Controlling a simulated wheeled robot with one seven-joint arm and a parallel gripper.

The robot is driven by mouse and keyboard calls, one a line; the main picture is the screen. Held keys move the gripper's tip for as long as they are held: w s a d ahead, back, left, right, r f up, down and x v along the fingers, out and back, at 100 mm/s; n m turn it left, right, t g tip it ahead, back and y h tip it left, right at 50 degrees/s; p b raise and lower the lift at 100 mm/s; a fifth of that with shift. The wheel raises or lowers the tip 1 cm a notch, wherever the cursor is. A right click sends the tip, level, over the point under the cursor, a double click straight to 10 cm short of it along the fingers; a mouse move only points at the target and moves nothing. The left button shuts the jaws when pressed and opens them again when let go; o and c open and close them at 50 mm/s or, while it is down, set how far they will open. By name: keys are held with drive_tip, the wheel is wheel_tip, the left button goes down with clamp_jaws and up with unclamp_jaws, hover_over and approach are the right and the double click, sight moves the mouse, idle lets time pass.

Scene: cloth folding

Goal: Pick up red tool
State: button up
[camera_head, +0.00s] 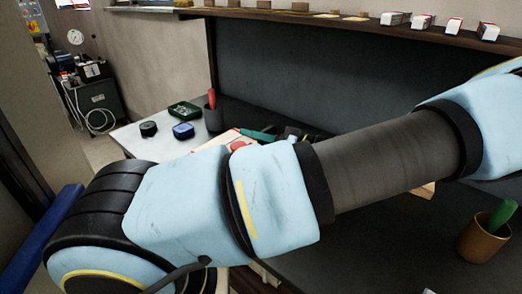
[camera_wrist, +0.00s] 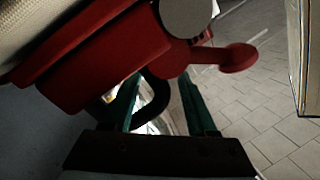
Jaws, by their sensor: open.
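A large red tool (camera_wrist: 105,50) fills the upper left of the wrist view, very close to the camera. A rounded red knob on a short arm (camera_wrist: 238,58) extends to its right, and a grey disc (camera_wrist: 188,14) shows at its top. My gripper (camera_wrist: 160,82) is open, its two teal fingers apart below the red body. A dark curved piece (camera_wrist: 150,108) shows between the fingers; I cannot tell whether they touch the tool. In the head view, my arm hides much of the work area. A small red part (camera_head: 239,145) shows just behind my arm.
On the light table (camera_head: 132,138) stand a black round item (camera_head: 148,129), a blue item (camera_head: 183,131), a green tray (camera_head: 184,110) and a dark cup (camera_head: 213,118) with a red-handled item. A brown cup (camera_head: 482,240) stands at right. A shelf (camera_head: 330,22) runs above.

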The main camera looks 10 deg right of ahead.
drive_tip(key=shift+w+a, duration=0.3)
drive_tip(key=shift+a, duration=0.2)
clamp_jaws()
drive_tip(key=shift+r, duration=0.1)
idle(1.0)
